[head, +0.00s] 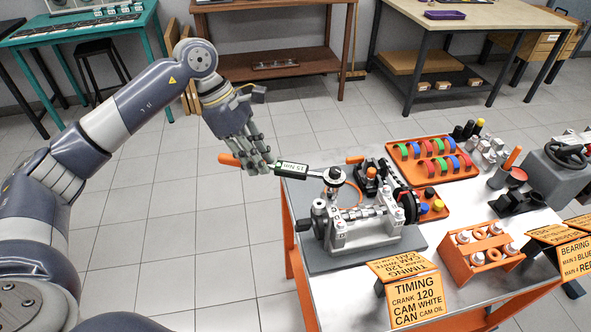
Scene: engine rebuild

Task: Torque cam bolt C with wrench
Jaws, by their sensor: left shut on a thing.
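My left gripper (259,153) is shut on the torque wrench (292,169), with the wrench's orange handle end sticking out to the left. The wrench lies roughly level, with a green label on its shaft. Its round head (334,175) is over the left end of the small grey engine assembly (372,229). The assembly sits on a dark mat (325,257) at the left of the workbench. The cam bolts are too small to tell apart, and I cannot tell whether the wrench is seated on one. My right gripper is out of view.
Behind the assembly is an orange tray (455,171) of coloured rings. An orange rack (483,252) of pistons stands to the right. A timing sign (416,300) reading "crank 120, cam white" stands at the front. Open floor lies left of the bench.

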